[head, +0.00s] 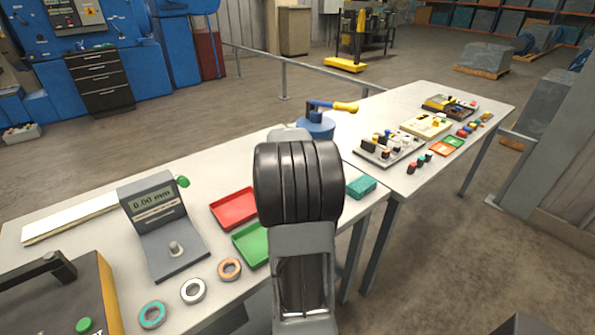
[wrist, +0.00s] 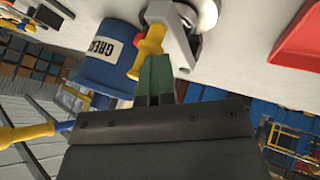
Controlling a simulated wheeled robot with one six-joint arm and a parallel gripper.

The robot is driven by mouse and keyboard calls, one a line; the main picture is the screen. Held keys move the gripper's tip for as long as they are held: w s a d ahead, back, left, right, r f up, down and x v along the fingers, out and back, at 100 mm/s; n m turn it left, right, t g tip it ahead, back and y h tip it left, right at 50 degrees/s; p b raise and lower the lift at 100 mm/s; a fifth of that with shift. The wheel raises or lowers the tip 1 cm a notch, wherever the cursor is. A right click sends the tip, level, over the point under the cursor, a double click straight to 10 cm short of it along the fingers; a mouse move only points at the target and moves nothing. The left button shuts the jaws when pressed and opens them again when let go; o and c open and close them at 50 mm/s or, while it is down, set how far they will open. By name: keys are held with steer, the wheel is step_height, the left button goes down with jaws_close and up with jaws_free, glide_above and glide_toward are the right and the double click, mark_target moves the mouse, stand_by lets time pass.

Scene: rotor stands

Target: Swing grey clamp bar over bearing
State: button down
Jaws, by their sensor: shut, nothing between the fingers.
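In the wrist view my gripper (wrist: 154,58) is shut and empty. Its dark green fingers lie together, with the tips at a yellow handle (wrist: 150,45); whether they touch it I cannot tell. The handle joins a grey part (wrist: 177,28), likely the clamp bar, beside a pale round form (wrist: 205,12) at the top edge. The bearing cannot be clearly made out. In the head view my own arm hides the gripper and most of the stand; only a grey edge (head: 288,134) shows behind it.
A blue grease pot (wrist: 108,50) stands close beside the fingers; it also shows in the head view (head: 315,126), with a yellow-handled tool (head: 340,107) on top. A red tray (head: 234,208), green tray (head: 252,243), gauge (head: 155,210) and several rings (head: 193,290) lie left of my arm.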

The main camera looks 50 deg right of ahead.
steer(key=shift+s+d, duration=0.1)
stand_by(0.3)
steer(key=s+p+v, duration=0.1)
steer(key=p+v, duration=0.2)
steer(key=v, duration=0.7)
steer(key=shift+d, duration=0.25)
steer(key=shift+s, duration=0.1)
